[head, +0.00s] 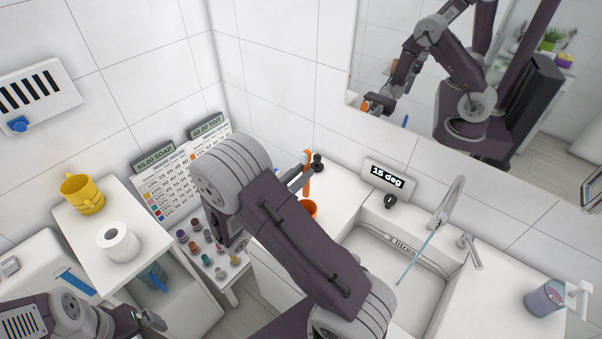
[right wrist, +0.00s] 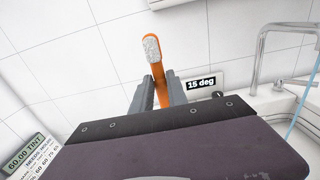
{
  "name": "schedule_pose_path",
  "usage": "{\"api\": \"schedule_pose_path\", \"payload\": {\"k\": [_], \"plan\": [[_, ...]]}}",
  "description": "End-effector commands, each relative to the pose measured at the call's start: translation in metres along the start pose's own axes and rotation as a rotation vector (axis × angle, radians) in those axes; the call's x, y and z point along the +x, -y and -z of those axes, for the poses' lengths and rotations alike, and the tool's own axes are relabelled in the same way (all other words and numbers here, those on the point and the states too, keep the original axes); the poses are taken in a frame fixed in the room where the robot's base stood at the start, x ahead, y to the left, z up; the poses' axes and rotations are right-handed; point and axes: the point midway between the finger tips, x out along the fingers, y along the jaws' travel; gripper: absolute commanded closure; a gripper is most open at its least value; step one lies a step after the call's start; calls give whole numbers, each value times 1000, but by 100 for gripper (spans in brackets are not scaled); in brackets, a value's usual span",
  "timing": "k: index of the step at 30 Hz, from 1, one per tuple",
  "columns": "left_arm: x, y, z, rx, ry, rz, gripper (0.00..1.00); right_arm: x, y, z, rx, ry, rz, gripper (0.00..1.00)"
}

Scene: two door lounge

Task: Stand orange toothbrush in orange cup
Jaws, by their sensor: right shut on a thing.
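The orange toothbrush (head: 307,173) is held upright, bristle head up, above the back left of the sink counter. My right gripper (head: 297,180) is shut on it; in the right wrist view the toothbrush (right wrist: 159,72) stands between the two grey fingers (right wrist: 158,95). The orange cup (head: 310,207) is on the counter just below the toothbrush, partly hidden behind my right arm. I cannot tell whether the toothbrush's lower end is inside the cup or above it. My left gripper (head: 153,320) is low at the bottom left, away from both; its jaw state is unclear.
A black object (head: 318,162) is beside the toothbrush against the wall. A sink (head: 390,262) with a tap (head: 449,205) and a "15 deg" sign (head: 387,181) are to the right. Yellow cups (head: 82,195) and a paper roll (head: 118,242) stand on the left cabinet.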

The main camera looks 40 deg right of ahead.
Motion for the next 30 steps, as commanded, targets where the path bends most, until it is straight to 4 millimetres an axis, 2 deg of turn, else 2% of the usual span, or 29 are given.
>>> {"api": "schedule_pose_path", "payload": {"k": [1, 9, 30], "plan": [[10, 0, -1, 0, 0, 0, 0, 0, 0, 11, 0, 0, 0, 100], [35, 1, -4, 0, 0, 0, 0, 0, 0, 37, 0, 0, 1, 100], [85, 2, -9, 0, 0, 0, 0, 0, 0, 104, -1, 0, 1, 100]]}}
